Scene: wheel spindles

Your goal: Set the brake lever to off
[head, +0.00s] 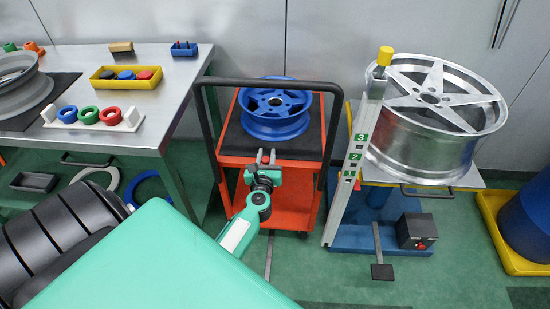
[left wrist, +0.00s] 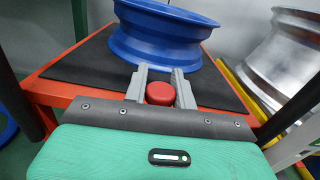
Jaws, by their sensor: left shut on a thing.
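My left gripper (head: 265,157) is at the near edge of the orange cart (head: 270,198), in front of the blue wheel. In the left wrist view its two grey fingers (left wrist: 160,82) are shut on a round red knob (left wrist: 160,93), which looks like the brake lever's knob. The lever's shaft and any on/off marking are hidden. My right gripper is not in view.
A blue wheel (head: 272,112) lies on the cart's black mat (head: 309,141), inside a dark handle frame (head: 335,110). A lift with a numbered post (head: 362,135) and silver wheel (head: 422,152) stands right. A steel bench (head: 182,75) with rings and trays is left.

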